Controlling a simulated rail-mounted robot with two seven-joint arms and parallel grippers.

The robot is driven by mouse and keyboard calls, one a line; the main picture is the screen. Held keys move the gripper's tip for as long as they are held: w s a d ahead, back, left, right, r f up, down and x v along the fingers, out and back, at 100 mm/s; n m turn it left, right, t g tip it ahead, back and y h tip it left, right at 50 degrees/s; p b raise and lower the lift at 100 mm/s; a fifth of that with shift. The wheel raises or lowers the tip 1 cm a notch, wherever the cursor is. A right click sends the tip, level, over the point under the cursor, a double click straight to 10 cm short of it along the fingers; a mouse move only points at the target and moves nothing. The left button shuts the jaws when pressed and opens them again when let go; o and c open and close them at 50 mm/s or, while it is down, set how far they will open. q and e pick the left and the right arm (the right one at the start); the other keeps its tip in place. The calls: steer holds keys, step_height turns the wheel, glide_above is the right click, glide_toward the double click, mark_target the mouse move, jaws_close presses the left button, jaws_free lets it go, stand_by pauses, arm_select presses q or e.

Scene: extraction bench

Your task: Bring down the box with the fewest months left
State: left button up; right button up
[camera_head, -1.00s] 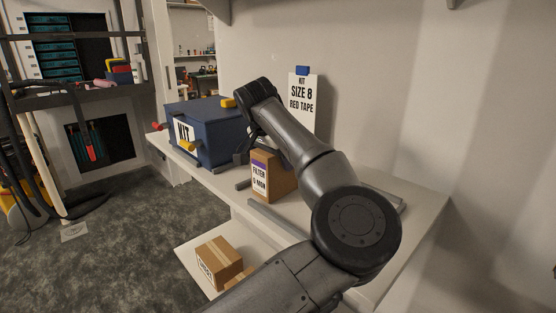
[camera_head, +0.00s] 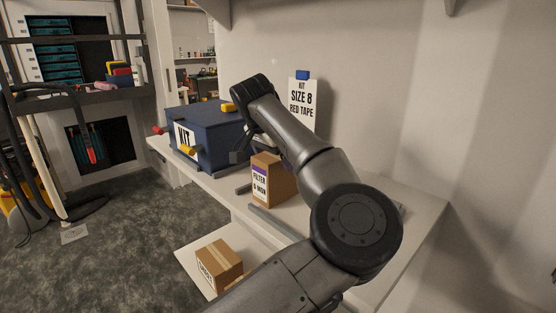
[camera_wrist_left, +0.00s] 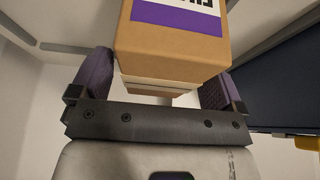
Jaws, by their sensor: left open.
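A brown box (camera_head: 273,182) with a purple-banded white label stands upright on the white bench top (camera_head: 405,222). Its label reads "FILTER" and what looks like "6 MON", partly cut off by the angle. My left gripper (camera_head: 254,153) is at the top of this box, largely hidden behind my own arm. In the left wrist view the open fingers (camera_wrist_left: 158,85) stand on either side of the box (camera_wrist_left: 172,45), with the purple band facing up in the picture. I cannot tell whether either finger touches it. My right gripper is out of view.
A blue KIT case (camera_head: 212,136) with yellow and red parts stands close left of the box. A "KIT SIZE 8 RED TAPE" sign (camera_head: 303,98) stands behind. Another cardboard box (camera_head: 219,263) sits on a lower white surface (camera_head: 190,257). Dark rails lie near the filter box.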

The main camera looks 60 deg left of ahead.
arm_select(q)
steer(key=p+v, duration=0.3)
steer(key=v, duration=0.5)
steer(key=shift+r, duration=0.4)
steer(key=shift+s+r+p, duration=0.3)
steer(key=shift+r, duration=0.2)
